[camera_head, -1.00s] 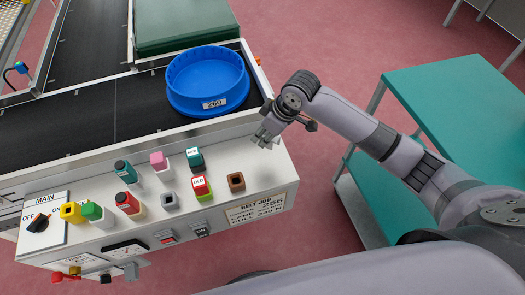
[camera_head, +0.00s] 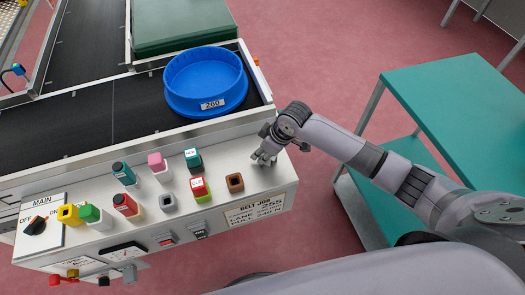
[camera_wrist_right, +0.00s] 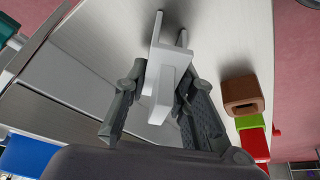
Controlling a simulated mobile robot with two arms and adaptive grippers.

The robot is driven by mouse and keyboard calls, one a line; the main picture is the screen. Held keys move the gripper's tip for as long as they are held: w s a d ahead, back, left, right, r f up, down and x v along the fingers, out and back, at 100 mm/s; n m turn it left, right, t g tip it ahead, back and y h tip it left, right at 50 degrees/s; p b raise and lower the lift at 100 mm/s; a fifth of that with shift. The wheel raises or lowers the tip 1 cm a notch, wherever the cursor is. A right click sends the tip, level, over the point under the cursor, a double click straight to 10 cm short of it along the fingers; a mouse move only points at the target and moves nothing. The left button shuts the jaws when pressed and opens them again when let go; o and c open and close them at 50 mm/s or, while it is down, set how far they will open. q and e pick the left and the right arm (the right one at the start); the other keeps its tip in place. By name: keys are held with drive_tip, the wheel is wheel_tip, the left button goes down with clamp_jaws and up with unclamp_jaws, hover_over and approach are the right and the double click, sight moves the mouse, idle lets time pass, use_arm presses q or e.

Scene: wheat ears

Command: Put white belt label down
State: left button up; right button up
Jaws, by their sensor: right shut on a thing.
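The white belt label (camera_wrist_right: 165,85) is a small white piece with two prongs at its far end, seen in the right wrist view. My right gripper (camera_wrist_right: 160,105) is shut on it, with a finger on each side. In the head view my right gripper (camera_head: 265,158) is low over the bare right end of the white control panel (camera_head: 262,185), right of the colored blocks. The label is hard to make out there. I cannot tell whether it touches the panel. My left gripper is not in view.
A brown hollow block (camera_head: 235,183) and a red and green block (camera_head: 200,189) stand close by. A blue round bin (camera_head: 206,82) marked 260 sits on the black belt (camera_head: 130,110). A teal table (camera_head: 460,110) stands at right.

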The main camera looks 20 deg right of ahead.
drive_tip(key=o, duration=0.9)
drive_tip(key=shift+f, duration=0.1)
drive_tip(key=shift+d+r, duration=0.1)
drive_tip(key=shift+r, duration=0.3)
drive_tip(key=p+v, duration=0.1)
drive_tip(key=v, duration=1)
drive_tip(key=shift+r, duration=0.25)
drive_tip(key=shift+s, duration=0.1)
